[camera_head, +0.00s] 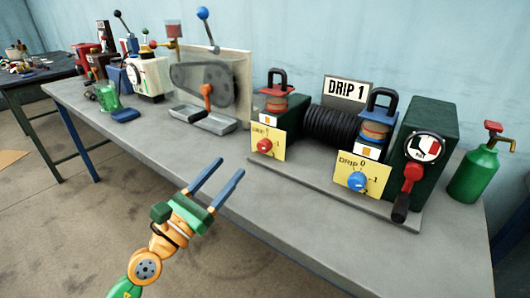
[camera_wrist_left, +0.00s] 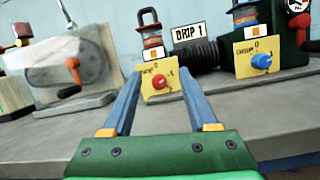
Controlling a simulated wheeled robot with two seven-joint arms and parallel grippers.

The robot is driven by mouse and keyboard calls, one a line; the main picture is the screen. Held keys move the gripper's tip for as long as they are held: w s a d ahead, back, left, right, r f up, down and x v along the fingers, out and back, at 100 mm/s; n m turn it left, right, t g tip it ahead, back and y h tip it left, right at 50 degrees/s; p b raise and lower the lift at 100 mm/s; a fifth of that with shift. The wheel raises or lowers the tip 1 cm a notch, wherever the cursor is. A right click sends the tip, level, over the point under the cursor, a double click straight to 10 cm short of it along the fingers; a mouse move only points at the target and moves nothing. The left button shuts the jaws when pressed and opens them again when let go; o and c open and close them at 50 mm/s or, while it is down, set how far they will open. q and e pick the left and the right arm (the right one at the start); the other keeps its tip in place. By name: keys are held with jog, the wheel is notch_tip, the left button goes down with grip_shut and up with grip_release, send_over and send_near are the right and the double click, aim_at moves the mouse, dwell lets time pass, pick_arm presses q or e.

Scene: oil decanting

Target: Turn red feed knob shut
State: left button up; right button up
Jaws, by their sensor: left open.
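The red feed knob (camera_head: 265,146) sits on a yellow dial plate (camera_head: 262,155) at the left end of the DRIP 1 unit. It also shows in the left wrist view (camera_wrist_left: 159,81), seen between the finger tips. In the left wrist view the blue fingers (camera_wrist_left: 158,95) point toward the yellow plate. The knob's exact pointer position is too small to tell. My right gripper is not in view.
A blue knob (camera_head: 357,181) on a second yellow plate is to the right. A crank machine (camera_head: 207,85) stands to the left. Bench top (camera_head: 215,150) before the knob is clear.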

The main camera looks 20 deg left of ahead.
aim_at(261, 148)
pick_arm(q)
jog(key=m, duration=0.1)
jog(key=m+g, duration=0.1)
jog(key=m, duration=0.1)
jog(key=w+m, duration=0.1)
jog(key=m, duration=0.1)
jog(key=shift+d+f+g+h, duration=0.25)
jog(key=shift+f+g+h, duration=0.15)
jog(key=w+m, duration=0.1)
jog(key=w+a+f+m+g+y, duration=0.1)
jog(key=m, duration=0.1)
jog(key=w+a+f+m, duration=0.1)
jog(key=m, duration=0.1)
jog(key=shift+f+g+y, duration=0.15)
jog(key=shift+g+y, duration=0.15)
jog(key=shift+w+d, duration=0.15)
jog(key=shift+w, duration=0.2)
jog(key=x, duration=1)
jog(key=shift+w+d+b, duration=0.3)
jog(key=shift+d, duration=0.05)
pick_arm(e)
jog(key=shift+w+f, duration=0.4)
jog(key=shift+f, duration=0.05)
pick_arm(q)
grip_shut()
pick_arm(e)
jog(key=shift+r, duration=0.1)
